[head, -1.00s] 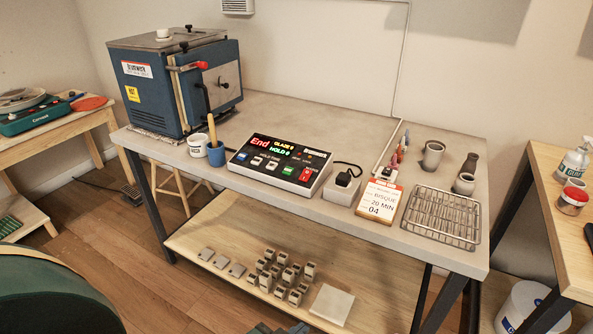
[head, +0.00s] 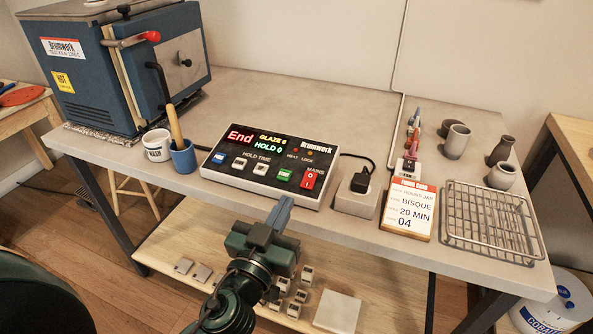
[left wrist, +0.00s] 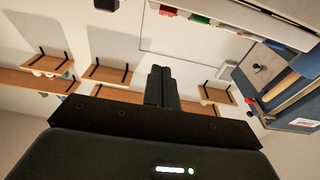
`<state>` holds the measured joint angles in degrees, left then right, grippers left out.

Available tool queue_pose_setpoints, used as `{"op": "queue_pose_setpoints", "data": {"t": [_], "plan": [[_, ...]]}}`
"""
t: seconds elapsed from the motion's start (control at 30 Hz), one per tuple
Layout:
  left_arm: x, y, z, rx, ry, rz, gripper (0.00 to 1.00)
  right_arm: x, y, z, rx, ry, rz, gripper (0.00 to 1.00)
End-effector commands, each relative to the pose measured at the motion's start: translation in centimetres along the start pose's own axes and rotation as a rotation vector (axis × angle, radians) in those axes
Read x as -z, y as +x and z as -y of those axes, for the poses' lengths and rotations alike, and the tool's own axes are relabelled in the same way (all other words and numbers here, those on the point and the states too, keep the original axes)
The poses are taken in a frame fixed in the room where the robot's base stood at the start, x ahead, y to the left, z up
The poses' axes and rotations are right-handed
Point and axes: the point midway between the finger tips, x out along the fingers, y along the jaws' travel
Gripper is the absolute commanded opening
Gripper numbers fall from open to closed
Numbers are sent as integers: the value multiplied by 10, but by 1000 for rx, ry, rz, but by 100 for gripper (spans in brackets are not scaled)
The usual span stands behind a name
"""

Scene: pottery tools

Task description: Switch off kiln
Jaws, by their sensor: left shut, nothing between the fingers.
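The blue kiln (head: 90,85) stands at the left back of the grey table with its door shut and a red latch handle (head: 137,40) at the top; part of it also shows in the left wrist view (left wrist: 285,85). Its control panel (head: 225,172) sits at the table's front, displaying "End", "GLAZE 6" and "HOLD 0". The red MAINS rocker switch (head: 309,179) is at the panel's right end. My left gripper (head: 282,207) is shut and empty, in front of and just below the panel's front edge, apart from the switch. My right gripper is out of view.
A black plug (head: 361,181) sits in a grey socket block (head: 355,200) right of the panel. A firing card (head: 409,208) and wire rack (head: 490,222) lie farther right. A white cup (head: 157,146) and blue cup (head: 183,158) stand left. Small blocks lie on the lower shelf (head: 190,240).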

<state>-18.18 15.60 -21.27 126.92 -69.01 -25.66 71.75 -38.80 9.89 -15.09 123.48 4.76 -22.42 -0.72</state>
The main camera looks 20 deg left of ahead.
Motion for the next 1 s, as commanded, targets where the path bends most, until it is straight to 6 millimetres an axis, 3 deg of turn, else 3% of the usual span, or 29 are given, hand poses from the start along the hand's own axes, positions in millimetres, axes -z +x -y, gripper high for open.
{"op": "queue_pose_setpoints", "data": {"t": [0.37,0.53,1.0], "plan": [[1,0,0,0,0,-2,0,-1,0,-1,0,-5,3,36],[3,12,0,-1,1,-3,0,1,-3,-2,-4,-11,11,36],[5,105,0,1,3,-4,0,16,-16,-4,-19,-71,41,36]]}}
